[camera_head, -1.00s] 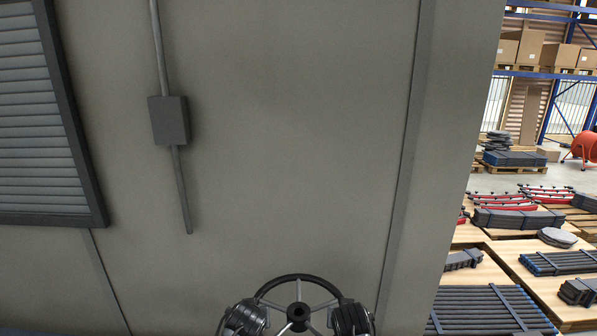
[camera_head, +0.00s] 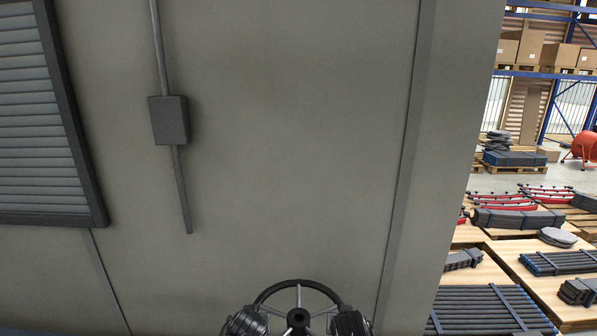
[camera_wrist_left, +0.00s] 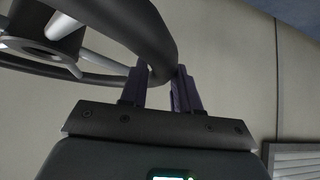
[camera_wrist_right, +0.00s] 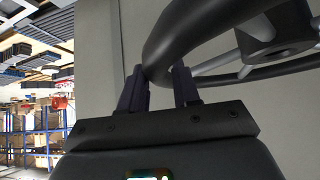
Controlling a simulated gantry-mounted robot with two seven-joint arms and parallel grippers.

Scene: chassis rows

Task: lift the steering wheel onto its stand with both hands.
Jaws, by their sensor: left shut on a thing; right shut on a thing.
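The steering wheel has a dark rim (camera_head: 298,283), light spokes and a dark hub. It shows at the bottom of the head view, cut off below. My left gripper (camera_wrist_left: 160,88) is shut on the steering wheel (camera_wrist_left: 150,35) at its rim in the left wrist view. My right gripper (camera_wrist_right: 160,85) is shut on the rim on the other side, and the steering wheel also shows in the right wrist view (camera_wrist_right: 190,30). In the head view, my two wrists hide the wheel's sides. I see no stand in any view.
A grey wall (camera_head: 300,130) fills most of the head view, with a conduit box (camera_head: 170,120) and a louvred vent (camera_head: 45,120). To the right, beyond the wall's edge, are pallets with dark bundled parts (camera_head: 490,310) and a blue rack (camera_head: 550,72).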

